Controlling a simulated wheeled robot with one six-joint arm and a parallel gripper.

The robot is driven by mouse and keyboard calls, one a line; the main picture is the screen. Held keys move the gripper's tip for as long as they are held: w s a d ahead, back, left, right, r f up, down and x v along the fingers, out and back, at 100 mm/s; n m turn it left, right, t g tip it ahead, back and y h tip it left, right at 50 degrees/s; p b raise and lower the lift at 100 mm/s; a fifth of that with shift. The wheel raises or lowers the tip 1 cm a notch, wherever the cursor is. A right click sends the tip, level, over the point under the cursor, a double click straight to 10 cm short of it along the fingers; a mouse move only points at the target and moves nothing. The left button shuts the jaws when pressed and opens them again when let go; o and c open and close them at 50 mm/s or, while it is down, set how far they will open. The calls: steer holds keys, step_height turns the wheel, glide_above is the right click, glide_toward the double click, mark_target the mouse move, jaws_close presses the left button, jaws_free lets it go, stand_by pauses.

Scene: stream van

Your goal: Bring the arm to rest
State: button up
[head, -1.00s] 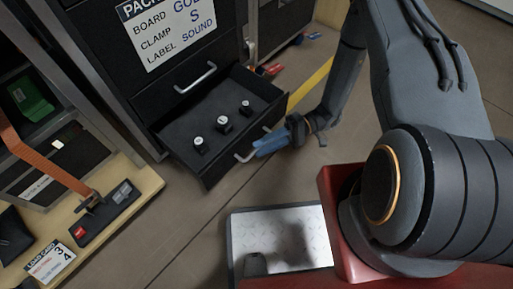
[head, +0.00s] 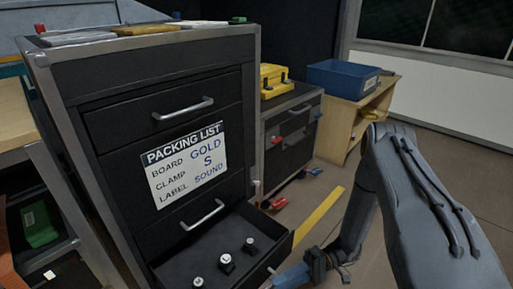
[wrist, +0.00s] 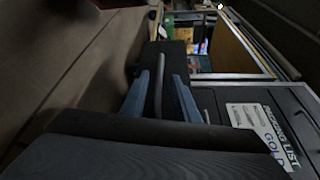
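My gripper (head: 284,277) is low in the head view, at the front of the pulled-out bottom drawer (head: 176,275) of the black cabinet. In the wrist view its two blue fingers (wrist: 161,78) stand apart, with the drawer's grey bar handle (wrist: 158,90) between them. Gaps show between the fingers and the bar, so the gripper looks open and not clamped. The arm (head: 352,215) reaches down to the drawer from the right. Three small black pieces with pale tops (head: 226,263) stand in the drawer.
The cabinet's packing list (head: 186,165) reads board gold, clamp S, label sound. The drawers above are shut. Behind are a yellow case (head: 272,78) and a blue bin (head: 343,75) on a wooden stand. Floor right of the drawer is free around a yellow stripe (head: 320,214).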

steer(key=w+d+r+m+t+h, duration=0.1)
steer(key=d+r+t+h, duration=0.3)
steer(key=r, duration=0.6)
steer(key=w+d+r+t+h, duration=0.1)
steer(key=d+r+t+h, duration=0.1)
steer(key=r+h, duration=0.7)
steer(key=w+d+r+m+t+h, duration=0.1)
steer(key=d+r+t+h, duration=0.15)
steer(key=r, duration=0.95)
steer(key=s+a+r+n+g+y, duration=0.1)
steer(key=s+a+r+n, duration=0.3)
steer(key=s+a, duration=0.5)
steer(key=s+a+r+n+g+y, duration=0.15)
steer(key=s+a+r, duration=0.45)
steer(key=a, duration=0.6)
steer(key=d+r+m+h+p, duration=0.1)
steer(key=d+r+m+p, duration=0.1)
steer(key=d+r+p, duration=0.8)
steer(key=d+r+m+h+p, duration=0.1)
steer(key=d+r+m+p, duration=0.2)
steer(key=d+r+p, duration=0.7)
step_height(320, 180, up, 4)
steer(key=p, duration=1.4)
steer(key=shift+s+d+h+p, duration=0.3)
steer(key=shift+s+h+p, duration=0.05)
steer(key=shift+s+h, duration=0.05)
steer(key=shift+m, duration=0.25)
